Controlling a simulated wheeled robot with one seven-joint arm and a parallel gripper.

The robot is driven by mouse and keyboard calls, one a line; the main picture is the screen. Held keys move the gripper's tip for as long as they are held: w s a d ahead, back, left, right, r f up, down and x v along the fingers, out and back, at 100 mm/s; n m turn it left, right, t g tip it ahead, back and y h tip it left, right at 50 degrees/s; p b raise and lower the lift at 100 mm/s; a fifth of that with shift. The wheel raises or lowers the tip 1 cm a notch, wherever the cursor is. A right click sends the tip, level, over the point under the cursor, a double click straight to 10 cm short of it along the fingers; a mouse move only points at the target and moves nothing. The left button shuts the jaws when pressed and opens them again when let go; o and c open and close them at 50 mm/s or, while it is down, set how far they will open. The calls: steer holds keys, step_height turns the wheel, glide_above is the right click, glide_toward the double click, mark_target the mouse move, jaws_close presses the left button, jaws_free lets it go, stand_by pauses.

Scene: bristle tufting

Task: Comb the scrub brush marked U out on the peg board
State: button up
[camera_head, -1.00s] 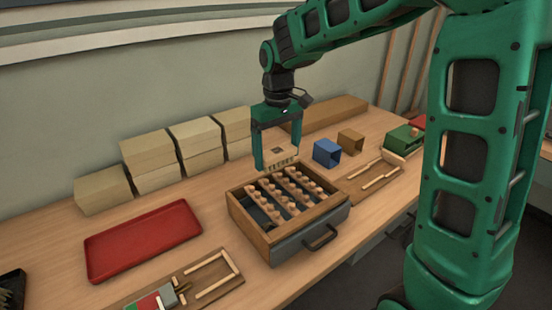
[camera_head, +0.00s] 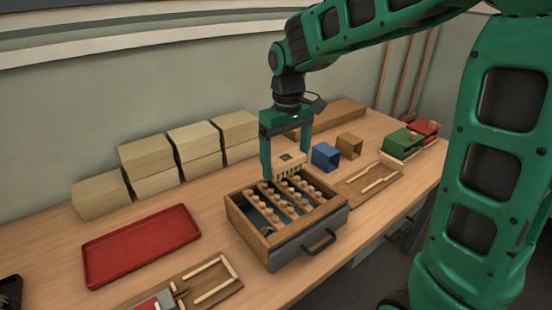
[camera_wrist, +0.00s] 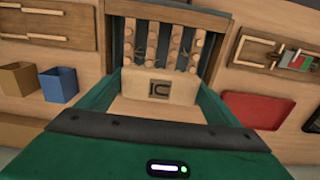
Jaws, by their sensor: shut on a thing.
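The scrub brush (camera_head: 291,161) is a pale wooden block with bristle tufts pointing down. My gripper (camera_head: 287,168) is shut on it, a finger on each side. In the wrist view the brush (camera_wrist: 155,112) shows a dark square mark on top; I cannot read its letter for sure. The peg board (camera_head: 283,205) has several rows of rounded wooden pegs in an open wooden box with a grey front and handle. The brush is at the back edge of the pegs. I cannot tell whether its bristles touch them. The peg rows also show beyond the brush in the wrist view (camera_wrist: 174,46).
A red tray (camera_head: 140,246) lies left of the box. Several tan blocks (camera_head: 145,152) are stacked behind. A blue box (camera_head: 325,156) and a brown box (camera_head: 349,146) stand at right. A wooden fixture board (camera_head: 372,183) lies right; another (camera_head: 208,282) lies at the front left.

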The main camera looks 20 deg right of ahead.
mark_target(294, 163)
steer(key=s, duration=0.2)
steer(key=d, duration=0.1)
steer(key=shift+s+r, duration=0.3)
steer(key=shift+s, duration=0.1)
steer(key=shift+s+f, duration=0.15)
steer(key=shift+s, duration=0.35)
step_height(294, 163, down, 6)
steer(key=shift+f, duration=0.2)
steer(key=shift+d, duration=0.1)
